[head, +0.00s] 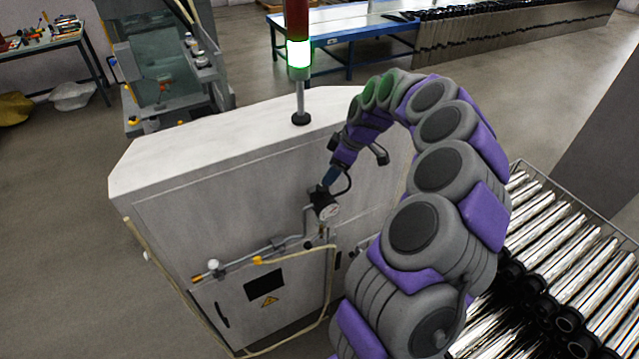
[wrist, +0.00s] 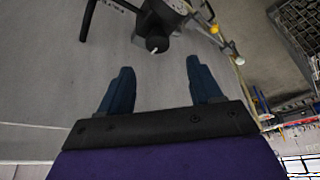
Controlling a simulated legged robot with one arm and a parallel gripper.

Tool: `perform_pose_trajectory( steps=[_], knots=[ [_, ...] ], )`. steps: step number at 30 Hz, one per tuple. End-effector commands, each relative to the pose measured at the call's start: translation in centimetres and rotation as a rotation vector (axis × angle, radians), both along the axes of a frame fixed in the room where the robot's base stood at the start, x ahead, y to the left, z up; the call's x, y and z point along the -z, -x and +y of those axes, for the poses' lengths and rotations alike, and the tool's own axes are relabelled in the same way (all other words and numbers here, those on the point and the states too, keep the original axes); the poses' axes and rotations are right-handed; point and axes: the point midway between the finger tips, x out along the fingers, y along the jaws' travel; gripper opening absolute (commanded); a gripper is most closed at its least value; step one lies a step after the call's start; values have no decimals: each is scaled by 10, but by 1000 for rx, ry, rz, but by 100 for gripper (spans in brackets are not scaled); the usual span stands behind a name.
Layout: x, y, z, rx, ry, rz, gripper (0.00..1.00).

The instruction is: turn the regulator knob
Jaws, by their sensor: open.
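A pipe (head: 245,257) with a yellow-handled valve runs left from the regulator. A signal light (head: 299,55) stands on the cabinet top. A rack of shiny tubes (head: 560,260) is at the right. Open floor (head: 60,220) lies left of the cabinet.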

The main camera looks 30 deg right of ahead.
Motion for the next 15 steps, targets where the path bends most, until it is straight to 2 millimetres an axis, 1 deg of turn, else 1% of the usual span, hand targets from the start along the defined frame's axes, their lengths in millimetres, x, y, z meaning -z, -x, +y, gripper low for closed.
perform_pose_trajectory(
  steps=[1, 6, 12, 15],
  knots=[
    [10, -2, 2, 1, -2, 3, 64],
    [38, -11, 18, -1, 2, 2, 64],
    [61, -18, 35, 0, 11, 1, 64],
    [68, -19, 38, -1, 11, 2, 64]
  ],
)
